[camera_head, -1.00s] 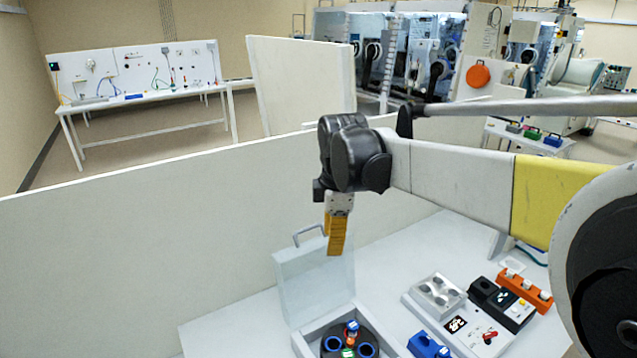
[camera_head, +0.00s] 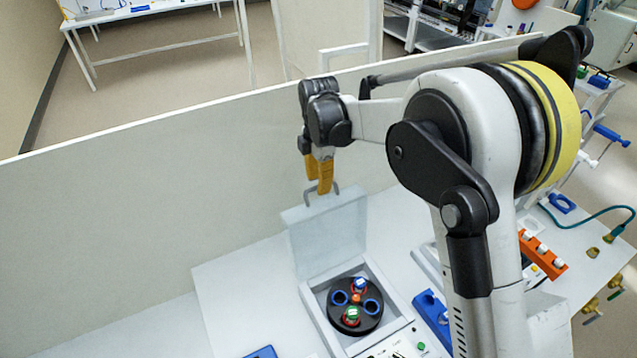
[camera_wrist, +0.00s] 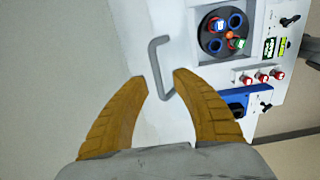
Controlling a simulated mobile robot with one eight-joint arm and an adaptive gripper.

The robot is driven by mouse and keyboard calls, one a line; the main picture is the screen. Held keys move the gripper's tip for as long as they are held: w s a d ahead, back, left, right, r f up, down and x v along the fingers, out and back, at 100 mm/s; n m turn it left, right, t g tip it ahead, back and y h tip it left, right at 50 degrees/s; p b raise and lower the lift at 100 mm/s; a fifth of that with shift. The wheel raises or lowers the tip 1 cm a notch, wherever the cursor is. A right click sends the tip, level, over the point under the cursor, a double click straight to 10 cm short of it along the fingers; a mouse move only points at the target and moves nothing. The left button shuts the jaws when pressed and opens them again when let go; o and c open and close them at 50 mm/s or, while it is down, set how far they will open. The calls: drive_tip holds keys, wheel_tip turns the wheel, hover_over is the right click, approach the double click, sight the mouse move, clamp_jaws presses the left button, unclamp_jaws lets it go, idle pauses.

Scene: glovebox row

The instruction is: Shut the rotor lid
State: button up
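The rotor lid (camera_head: 325,239) is a translucent panel standing open, raised at the back of the white centrifuge box. Its grey handle (camera_head: 322,193) is at the top edge; in the wrist view the handle (camera_wrist: 155,66) lies just ahead of my fingertips, its lower end between them. My gripper (camera_head: 320,188) has yellow fingers, spread apart with nothing held; the wrist view also shows the gripper (camera_wrist: 161,80) open. Below the lid, the black rotor (camera_head: 356,306) holds blue-ringed wells, with a blue-capped and a green-capped tube in it. Whether a finger touches the handle I cannot tell.
A pale partition wall (camera_head: 130,225) runs close behind the lid. A blue block (camera_head: 432,312) and an orange rack (camera_head: 541,254) stand to the right, partly behind my arm.

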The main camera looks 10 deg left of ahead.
drive_tip(key=shift+f, duration=0.4)
drive_tip(key=shift+w+f, duration=0.25)
drive_tip(key=shift+f, duration=0.1)
drive_tip(key=shift+s+r, duration=0.1)
drive_tip(key=shift+s, duration=0.05)
clamp_jaws()
drive_tip(key=shift+s, duration=0.1)
